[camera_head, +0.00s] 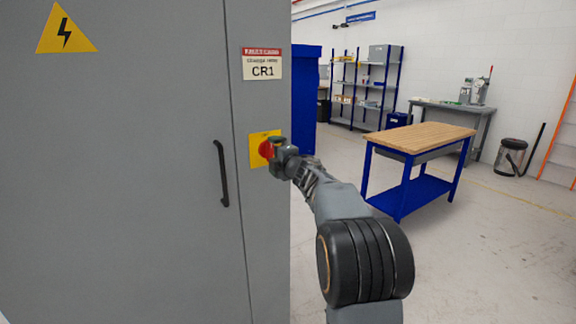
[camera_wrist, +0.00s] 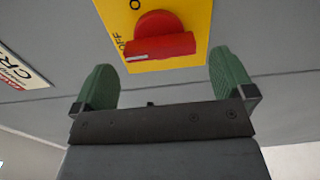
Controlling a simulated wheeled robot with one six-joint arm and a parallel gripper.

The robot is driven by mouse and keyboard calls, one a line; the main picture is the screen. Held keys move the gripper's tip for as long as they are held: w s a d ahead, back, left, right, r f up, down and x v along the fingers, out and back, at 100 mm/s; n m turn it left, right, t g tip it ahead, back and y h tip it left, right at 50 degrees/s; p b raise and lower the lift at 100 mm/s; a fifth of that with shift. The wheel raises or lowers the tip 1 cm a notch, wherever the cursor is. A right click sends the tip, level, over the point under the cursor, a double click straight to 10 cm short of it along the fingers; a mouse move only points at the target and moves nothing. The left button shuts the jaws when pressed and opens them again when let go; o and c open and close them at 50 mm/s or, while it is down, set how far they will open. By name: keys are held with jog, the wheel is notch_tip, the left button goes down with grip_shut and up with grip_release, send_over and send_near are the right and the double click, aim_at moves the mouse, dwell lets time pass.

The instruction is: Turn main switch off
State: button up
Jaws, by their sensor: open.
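The main switch is a red rotary knob (camera_wrist: 160,38) on a yellow plate (camera_wrist: 196,12), which is fixed to the grey cabinet. In the wrist view its grip bar lies nearly level, with the white mark at its left end by the word OFF. In the head view the knob (camera_head: 266,149) is partly hidden by my gripper (camera_head: 278,148), which is right at the plate. In the wrist view my gripper (camera_wrist: 163,65) is open and empty. Its green fingers stand apart, below and to either side of the knob, with no visible contact.
The cabinet door (camera_head: 120,180) has a black handle (camera_head: 221,174) left of the switch. A CR1 label (camera_head: 262,66) is above it. A blue table with a wooden top (camera_head: 420,137) stands to the right, with open floor around it. Shelves (camera_head: 365,90) stand behind.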

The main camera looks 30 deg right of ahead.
jog(key=s+d, duration=0.1)
jog(key=s, duration=1)
jog(key=shift+b, duration=0.45)
jog(key=shift+s+d, duration=0.1)
jog(key=s+d+f+m+g+h, duration=0.35)
jog(key=d+f+m+h, duration=0.35)
jog(key=m, duration=0.4)
jog(key=s+a+f+m+g+p, duration=0.35)
jog(key=s+f+m+g, duration=0.25)
jog(key=s, duration=0.2)
jog(key=s+a+m+g+y+p, duration=0.1)
jog(key=s+a+g+y+p, duration=0.1)
jog(key=s+a, duration=0.5)
jog(key=s+a+m+g+y+p, duration=0.1)
jog(key=s+a+g+y+p, duration=0.2)
jog(key=s+a, duration=0.4)
jog(key=a+p, duration=0.1)
jog(key=a, duration=0.4)
jog(key=shift+a+r, duration=0.15)
jog(key=shift+r, duration=0.1)
